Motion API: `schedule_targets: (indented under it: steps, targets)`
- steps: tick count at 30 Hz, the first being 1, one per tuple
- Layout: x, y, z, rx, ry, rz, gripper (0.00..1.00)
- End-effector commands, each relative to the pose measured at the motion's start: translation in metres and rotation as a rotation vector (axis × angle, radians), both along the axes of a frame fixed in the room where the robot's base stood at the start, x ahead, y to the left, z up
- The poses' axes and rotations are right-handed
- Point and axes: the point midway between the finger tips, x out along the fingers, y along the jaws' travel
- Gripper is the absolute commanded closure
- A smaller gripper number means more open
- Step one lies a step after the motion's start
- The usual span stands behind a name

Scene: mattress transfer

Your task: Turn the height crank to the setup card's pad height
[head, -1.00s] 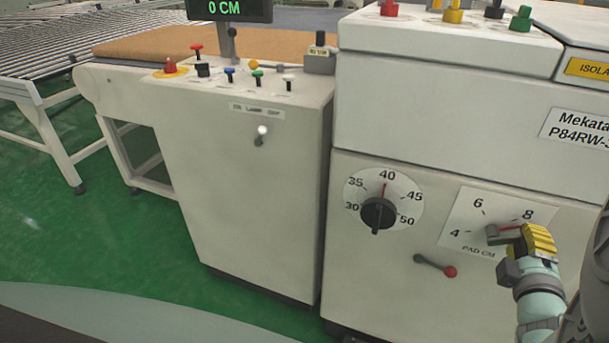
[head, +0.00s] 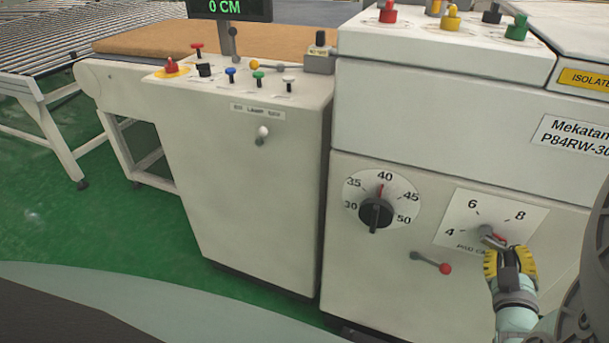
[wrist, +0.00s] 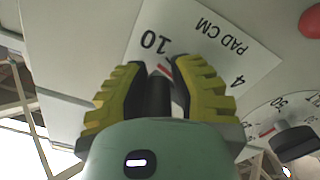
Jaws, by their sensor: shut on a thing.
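The height crank (head: 487,232) sits on the white PAD CM dial plate (head: 462,212) on the machine's front panel. Its arm points to the lower right, and its red pointer (head: 501,238) points that way too. The numbers 4, 6 and 8 show in the head view. The wrist view shows 10 close to the red mark, beyond my fingers. My gripper (head: 510,257) is shut on the crank's dark handle (wrist: 158,98), with a yellow finger on each side. The exact pointer reading is partly hidden. I see no setup card.
A lever with a red ball (head: 445,269) sits just left of my gripper. A black knob (head: 375,214) on a 30–50 dial is further left. A display (head: 229,8) reads 0 CM above the control cabinet (head: 245,190). Green floor lies open at left.

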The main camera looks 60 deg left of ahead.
Motion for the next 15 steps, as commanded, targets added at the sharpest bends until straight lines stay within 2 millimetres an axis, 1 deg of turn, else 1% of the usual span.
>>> schedule_targets:
  steps: [1, 9, 15]
  targets:
    - [-0.0003, 0.0042, 0.0047, 0.036, 0.006, 0.009, 1.00]
    - [-0.0018, 0.0060, -0.0012, 0.123, 0.066, 0.009, 1.00]
    - [-0.0021, 0.0065, -0.0021, 0.145, 0.079, 0.009, 1.00]
